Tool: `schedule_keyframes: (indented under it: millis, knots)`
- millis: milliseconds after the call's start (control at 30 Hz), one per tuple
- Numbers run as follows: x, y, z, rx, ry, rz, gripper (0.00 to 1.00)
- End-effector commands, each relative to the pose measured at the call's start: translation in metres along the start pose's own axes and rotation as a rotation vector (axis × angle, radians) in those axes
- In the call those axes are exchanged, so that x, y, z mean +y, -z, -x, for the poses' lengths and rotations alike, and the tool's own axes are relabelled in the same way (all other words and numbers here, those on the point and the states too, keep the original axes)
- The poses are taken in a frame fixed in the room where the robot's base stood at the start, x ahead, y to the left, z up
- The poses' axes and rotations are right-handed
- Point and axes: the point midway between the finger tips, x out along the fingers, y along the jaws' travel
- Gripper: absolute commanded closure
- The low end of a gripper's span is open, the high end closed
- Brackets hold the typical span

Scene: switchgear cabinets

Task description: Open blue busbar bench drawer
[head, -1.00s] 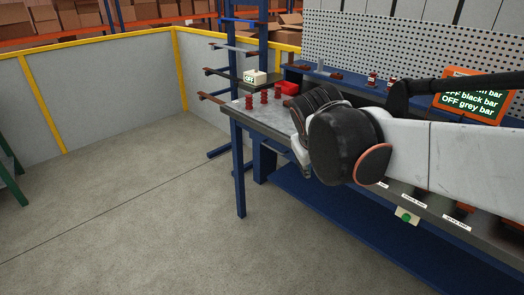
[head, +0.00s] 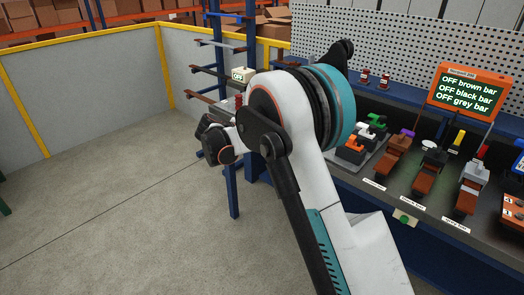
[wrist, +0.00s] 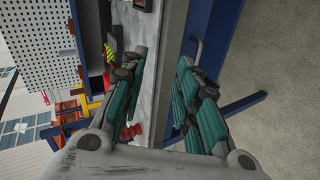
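The blue busbar bench shows in the head view, with its dark front edge (head: 455,222) running to the lower right. Much of its left end is hidden behind my arm. In the wrist view, turned on its side, a blue bench front (wrist: 219,38) carries what looks like a grey bar handle (wrist: 197,48). I cannot make out the drawer's outline or whether it is shut. My gripper (wrist: 163,62) is open and empty, with its two fingers spread. The bench's edge shows between and beyond the fingers. The handle lies just past the right finger; contact is not visible.
Bar clamps (head: 430,172) and an orange screen (head: 471,92) stand on the bench to the right. A blue rack (head: 226,100) with protruding bars stands at the bench's left end. A low yellow-railed wall (head: 90,90) bounds the clear floor (head: 110,215).

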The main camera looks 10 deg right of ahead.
Motion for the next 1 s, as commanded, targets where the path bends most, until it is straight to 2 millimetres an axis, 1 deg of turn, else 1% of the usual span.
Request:
schedule_keyframes:
  millis: [33,167,200,300,400,500,633,767,867,1000]
  knots:
    - [-0.015,0.011,-0.007,-0.001,-0.028,0.016,0.71]
    - [-0.049,0.032,-0.022,-0.006,-0.108,0.056,0.71]
    - [-0.060,0.037,-0.026,-0.009,-0.132,0.067,0.71]
    - [-0.087,0.048,-0.035,-0.011,-0.191,0.092,0.71]
    - [-0.111,0.053,-0.041,-0.015,-0.240,0.110,0.71]
    - [-0.128,0.056,-0.045,-0.016,-0.278,0.124,0.71]
    - [-0.140,0.057,-0.048,-0.018,-0.306,0.132,0.71]
    - [-0.143,0.057,-0.054,-0.020,-0.314,0.135,0.71]
    - [-0.140,0.057,-0.065,-0.020,-0.314,0.134,0.71]
    - [-0.133,0.056,-0.089,-0.021,-0.313,0.133,0.71]
